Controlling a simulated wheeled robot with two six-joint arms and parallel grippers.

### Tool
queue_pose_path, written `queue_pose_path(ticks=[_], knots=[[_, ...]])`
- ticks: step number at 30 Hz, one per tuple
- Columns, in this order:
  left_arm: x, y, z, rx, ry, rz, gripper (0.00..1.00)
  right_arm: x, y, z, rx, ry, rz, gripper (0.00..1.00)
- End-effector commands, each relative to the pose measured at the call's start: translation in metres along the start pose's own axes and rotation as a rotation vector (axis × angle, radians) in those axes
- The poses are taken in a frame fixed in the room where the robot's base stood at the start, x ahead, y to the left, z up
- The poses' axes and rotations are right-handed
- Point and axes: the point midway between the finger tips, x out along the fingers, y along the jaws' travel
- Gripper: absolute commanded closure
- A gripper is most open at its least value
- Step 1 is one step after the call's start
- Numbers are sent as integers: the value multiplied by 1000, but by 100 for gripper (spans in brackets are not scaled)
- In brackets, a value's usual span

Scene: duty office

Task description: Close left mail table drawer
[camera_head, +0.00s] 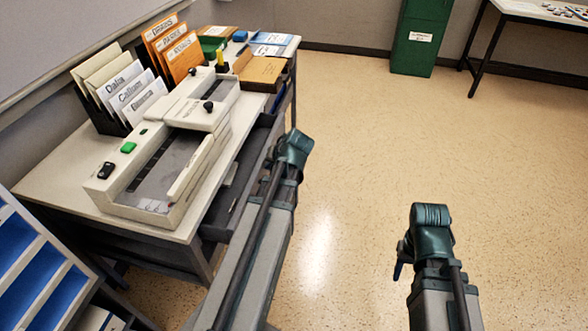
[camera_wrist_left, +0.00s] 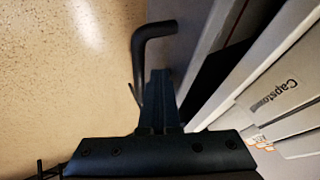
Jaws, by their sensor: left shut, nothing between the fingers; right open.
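The mail table (camera_head: 60,175) stands along the wall at left. Its left drawer (camera_head: 226,200) sticks out from under the top, with its dark inside showing. My left arm crosses in front of the drawer, and the wrist hides the fingers in the head view. In the left wrist view my left gripper (camera_wrist_left: 158,78) is shut and empty. A black bent handle (camera_wrist_left: 152,32) is just beyond the fingertips, by a grey panel (camera_wrist_left: 210,45); contact is unclear. My right gripper (camera_head: 399,268) is open over the floor at right, mostly hidden by its wrist.
A white machine (camera_head: 160,185), letter racks (camera_head: 120,85) and a cardboard box (camera_head: 262,72) stand on the table. A blue-lined sorting rack (camera_head: 35,265) is at lower left. A green cabinet (camera_head: 418,35) and another table (camera_head: 540,12) are at the back. The middle floor is clear.

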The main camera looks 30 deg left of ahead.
Motion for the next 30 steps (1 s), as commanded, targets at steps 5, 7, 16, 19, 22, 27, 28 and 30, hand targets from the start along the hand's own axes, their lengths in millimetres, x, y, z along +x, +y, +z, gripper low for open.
queue_pose_path(ticks=[5, 7, 16, 19, 22, 27, 28, 30], knots=[[17, -32, 0, -4, -2, -1, 100, 0, 0, 0, 0, 0, 0, 50], [22, -40, 0, -2, -1, -2, 100, 0, 0, 0, 0, 0, 0, 50], [32, -59, 0, 0, 0, 0, 100, 0, 0, 0, 0, 0, 0, 50], [33, -61, 0, 0, 1, 0, 100, 0, 0, 0, 0, 0, 0, 50], [33, -61, 0, 1, 1, 0, 100, 0, 0, 0, 0, 0, 0, 50], [33, -61, -1, 1, 1, 0, 100, 0, 0, 0, 0, 0, 0, 50], [33, -61, -1, 1, 1, 0, 100, 0, 0, 0, 0, 0, 0, 50], [33, -61, 0, 0, 1, 0, 100, 0, 0, 0, 0, 0, 0, 50]])
